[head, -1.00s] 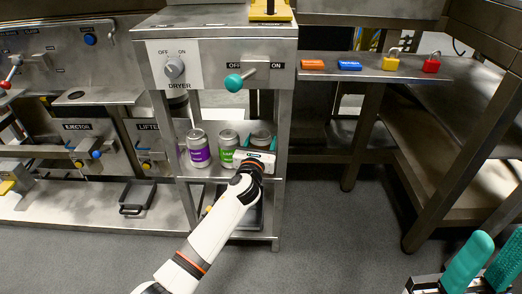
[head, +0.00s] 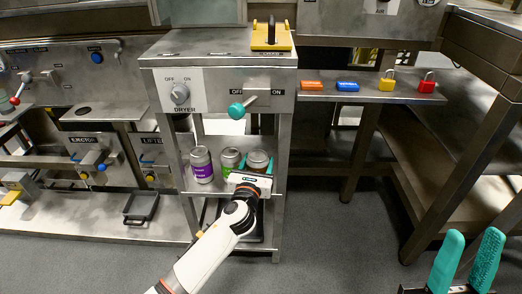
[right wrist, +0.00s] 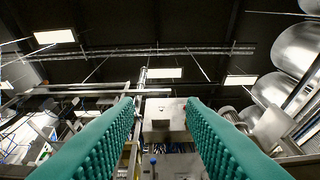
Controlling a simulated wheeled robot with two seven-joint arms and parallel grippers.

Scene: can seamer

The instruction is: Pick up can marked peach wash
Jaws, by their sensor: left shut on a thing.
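Three silver-topped cans stand in a row on the shelf under the dryer. The left can (head: 202,166) has a purple label. The middle can (head: 229,160) has a green label. The right can (head: 258,160) is at my left gripper (head: 256,168), whose teal fingers are shut on its sides. The gripper body hides the lower part of this can, and I cannot read its label. My right gripper (head: 469,238) is open and empty at the lower right. Its two teal fingers stand apart in the right wrist view (right wrist: 160,100).
The dryer (head: 215,88) stands over the shelf, with a knob and a teal-handled lever. Orange and blue blocks and yellow and red padlocks (head: 426,84) lie on a ledge at right. A black tray (head: 141,207) is at lower left.

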